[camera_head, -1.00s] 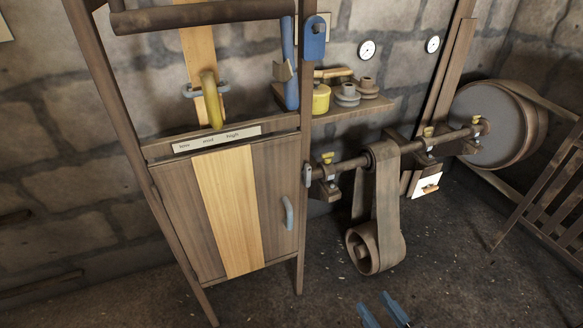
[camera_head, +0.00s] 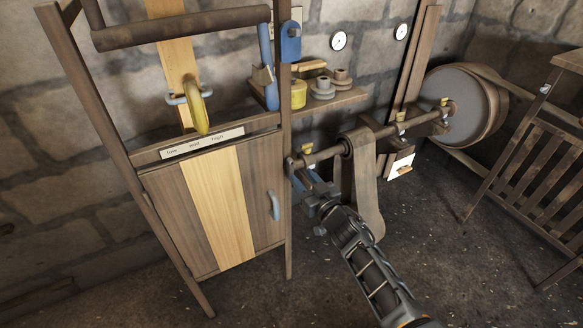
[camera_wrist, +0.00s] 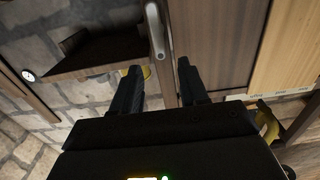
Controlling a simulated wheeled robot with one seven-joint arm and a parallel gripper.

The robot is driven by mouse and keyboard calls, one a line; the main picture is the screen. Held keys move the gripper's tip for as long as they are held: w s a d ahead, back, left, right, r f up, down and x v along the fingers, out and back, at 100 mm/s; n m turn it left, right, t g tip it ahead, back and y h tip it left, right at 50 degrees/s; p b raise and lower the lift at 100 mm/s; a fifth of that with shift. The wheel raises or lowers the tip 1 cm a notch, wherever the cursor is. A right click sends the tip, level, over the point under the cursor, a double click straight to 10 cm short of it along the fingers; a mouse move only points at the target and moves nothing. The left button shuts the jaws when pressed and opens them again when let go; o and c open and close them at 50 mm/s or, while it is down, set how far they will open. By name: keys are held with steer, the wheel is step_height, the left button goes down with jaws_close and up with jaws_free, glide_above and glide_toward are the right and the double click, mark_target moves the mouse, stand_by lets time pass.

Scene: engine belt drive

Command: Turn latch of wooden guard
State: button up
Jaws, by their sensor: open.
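The wooden guard (camera_head: 175,215) is a dark plank door with one pale board, a blue-grey handle (camera_head: 274,205) and a right-hand post. A small grey latch (camera_head: 289,167) sits on that post in the head view. A long grey bar, apparently the latch (camera_wrist: 157,32), stands on the post in the wrist view, just beyond my fingertips. My gripper (camera_head: 308,183) is beside the post, to the right of the latch. In the wrist view my gripper (camera_wrist: 157,68) is open, with the bar's lower end between its fingertips. Contact cannot be told.
A shaft with a belt (camera_head: 367,195) runs right of the guard, close to my arm. A shelf (camera_head: 345,98) with a yellow can (camera_head: 298,93) is above. A yellow lever (camera_head: 197,108) stands over the low-mid-high label. A slatted wooden stand (camera_head: 520,150) is at right.

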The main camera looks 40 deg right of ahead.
mark_target(292, 165)
steer(key=x, duration=0.5)
steer(key=shift+w+d+b, duration=0.1)
steer(key=shift+w+b, duration=0.3)
jaws_close()
